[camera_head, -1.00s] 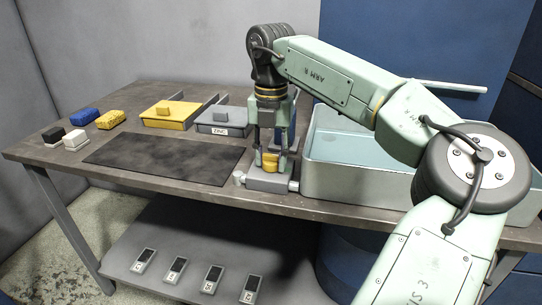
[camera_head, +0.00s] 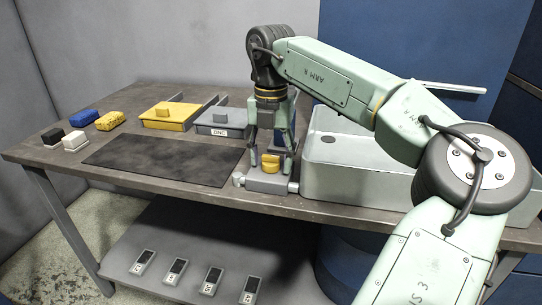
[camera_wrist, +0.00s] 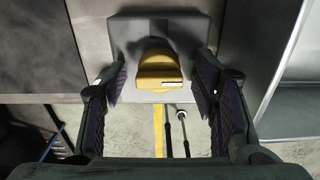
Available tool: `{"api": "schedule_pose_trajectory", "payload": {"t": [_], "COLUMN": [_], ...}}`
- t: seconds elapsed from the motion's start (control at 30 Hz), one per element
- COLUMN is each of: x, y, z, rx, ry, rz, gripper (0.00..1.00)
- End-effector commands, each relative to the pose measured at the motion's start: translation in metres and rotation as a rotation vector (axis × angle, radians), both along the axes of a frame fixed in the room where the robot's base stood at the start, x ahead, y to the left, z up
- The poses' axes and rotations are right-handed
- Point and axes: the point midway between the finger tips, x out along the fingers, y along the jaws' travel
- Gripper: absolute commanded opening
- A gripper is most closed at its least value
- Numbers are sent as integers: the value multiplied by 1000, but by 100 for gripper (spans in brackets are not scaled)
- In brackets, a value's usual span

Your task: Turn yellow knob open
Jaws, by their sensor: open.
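The yellow knob (camera_head: 271,164) sits on a grey valve block (camera_head: 266,184) at the table's front edge, left of the basin. In the wrist view the knob (camera_wrist: 158,66) has a rounded back and a bar lying crosswise, with a short white mark at the bar's right. My gripper (camera_head: 271,157) points down over the knob. Its two fingers stand on either side of it, with a visible gap on each side in the wrist view, so it is open and holds nothing.
The metal basin (camera_head: 345,185) has a dark round spot on its floor. A black mat (camera_head: 165,158), yellow tray (camera_head: 170,122), grey tray (camera_head: 215,130) and several small blocks lie to the left. Small labelled devices lie on the lower shelf.

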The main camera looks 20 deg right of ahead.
Motion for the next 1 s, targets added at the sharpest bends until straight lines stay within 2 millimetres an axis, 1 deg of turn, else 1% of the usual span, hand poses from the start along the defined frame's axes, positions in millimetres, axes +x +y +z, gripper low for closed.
{"api": "schedule_pose_trajectory", "payload": {"t": [0.23,0.37,0.47,0.7,0.8,0.9,1.0], "x": [0,1,1,1,1,1,0], "y": [0,0,0,1,1,1,1], "z": [1,9,26,78,96,108,117], "rx": [1,0,-1,-1,0,1,0], "ry": [-1,-2,-3,-3,-3,-2,-1], "rz": [1,0,0,-1,1,2,1], "gripper": [54,54,54,54,54,54,54]}}
